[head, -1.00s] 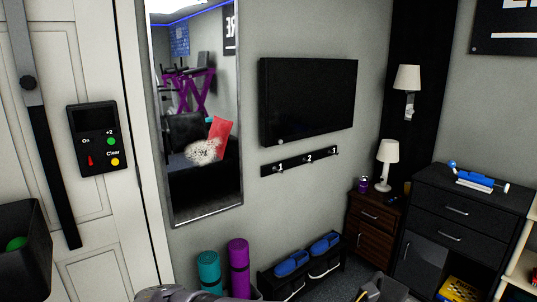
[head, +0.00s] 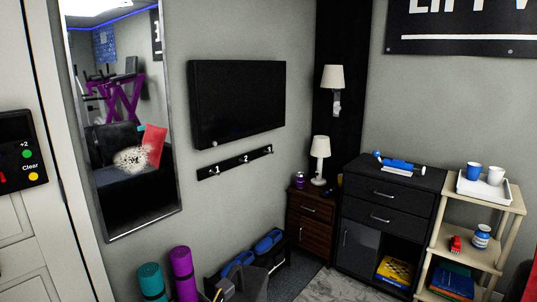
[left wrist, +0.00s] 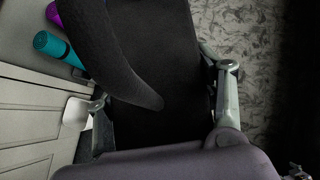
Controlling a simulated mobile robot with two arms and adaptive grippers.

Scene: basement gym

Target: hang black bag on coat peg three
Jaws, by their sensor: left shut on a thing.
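The coat rack (head: 232,163) is a black wall strip below the dark wall screen, with pegs numbered 1 to 3. Peg three (head: 268,150) is at its right end, and no bag hangs on any peg. In the left wrist view, my left gripper (left wrist: 157,82) is shut on the black bag (left wrist: 165,35), whose dark fabric fills the space between the fingers. A thick dark strap (left wrist: 115,60) curves across it. In the head view, a dark grey shape at the bottom edge is cut off, and I cannot tell whether it is bag or arm. My right gripper does not show.
A bench with blue shoes (head: 268,241) stands below the rack, with purple (head: 184,270) and teal (head: 151,281) rolled mats to its left. A brown nightstand (head: 311,213) and black cabinet (head: 392,195) stand right.

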